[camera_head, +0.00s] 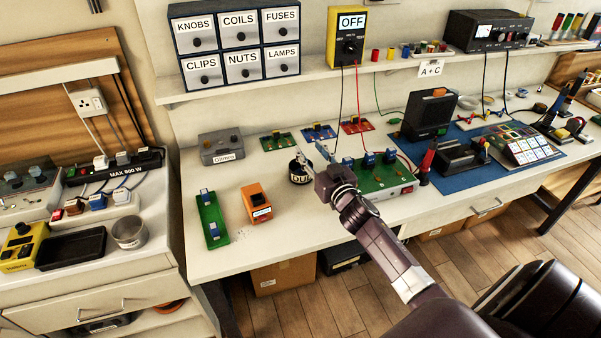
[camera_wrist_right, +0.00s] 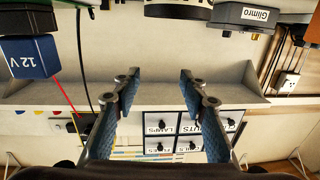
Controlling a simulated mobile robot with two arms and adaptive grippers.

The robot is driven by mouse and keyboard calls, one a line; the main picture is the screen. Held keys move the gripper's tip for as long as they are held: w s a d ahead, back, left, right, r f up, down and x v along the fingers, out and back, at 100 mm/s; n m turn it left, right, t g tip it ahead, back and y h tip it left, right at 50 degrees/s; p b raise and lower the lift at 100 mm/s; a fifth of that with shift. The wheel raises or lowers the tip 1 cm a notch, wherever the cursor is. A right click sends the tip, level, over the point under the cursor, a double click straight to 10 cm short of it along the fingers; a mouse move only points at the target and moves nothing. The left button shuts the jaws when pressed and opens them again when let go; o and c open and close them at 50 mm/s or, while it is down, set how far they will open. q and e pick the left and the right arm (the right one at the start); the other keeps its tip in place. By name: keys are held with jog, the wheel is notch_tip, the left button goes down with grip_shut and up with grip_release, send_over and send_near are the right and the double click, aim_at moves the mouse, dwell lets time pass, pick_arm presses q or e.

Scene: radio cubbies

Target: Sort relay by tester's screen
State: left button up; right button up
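An orange tester (camera_head: 256,203) with a small screen stands on the bench; its screen text is too small to read. A green tray (camera_head: 218,241) left of it holds blue relays (camera_head: 204,196). A board with several blue relays (camera_head: 369,159) sits on a grey base (camera_head: 392,191) behind my right arm. A round black dish (camera_head: 299,172), its label partly hidden, is just left of my right gripper (camera_head: 324,152). In the wrist view the right gripper (camera_wrist_right: 158,92) is open and empty, and a blue relay marked 12 V (camera_wrist_right: 30,60) is at the left, apart from the fingers. My left gripper is not in view.
A grey box (camera_head: 221,146) and small boards (camera_head: 318,131) line the back. A yellow unit marked OFF (camera_head: 347,40) stands on the shelf, its wires hanging down to the board. A red-handled tool (camera_head: 427,162) stands right of the board. Bench is clear near the front.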

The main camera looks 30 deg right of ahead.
jog(key=s+a, duration=0.1)
jog(key=s, duration=0.8)
jog(key=shift+a, duration=0.15)
jog(key=shift+s, duration=0.1)
